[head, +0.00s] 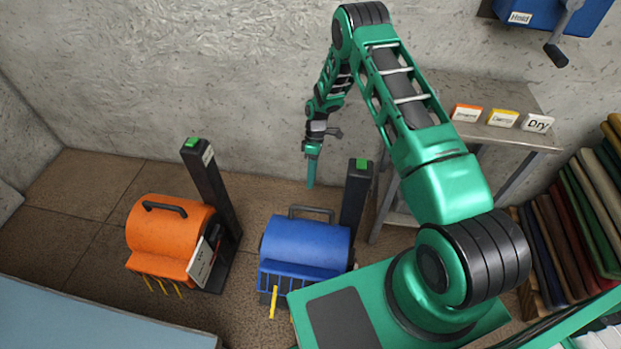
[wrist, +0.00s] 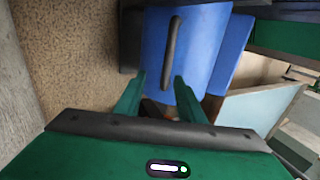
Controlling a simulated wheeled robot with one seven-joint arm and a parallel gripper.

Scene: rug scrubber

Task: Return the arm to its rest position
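My green arm rises from its base at the lower right of the head view, bends at a high elbow and hangs down near the back wall. My gripper (head: 311,182) points down at its end, above and behind the blue scrubber (head: 305,243). In the wrist view my gripper (wrist: 159,80) has its two green fingers apart with nothing held between them. The blue scrubber (wrist: 203,45) and its dark handle (wrist: 172,48) lie beyond the fingertips, apart from them.
An orange scrubber (head: 170,238) stands left on the floor. Posts with green tops (head: 192,143) (head: 361,164) stand beside both scrubbers. A metal table (head: 480,90) holds three labelled blocks (head: 502,117). A blue box with a lever (head: 550,15) and rolled rugs (head: 570,220) are right.

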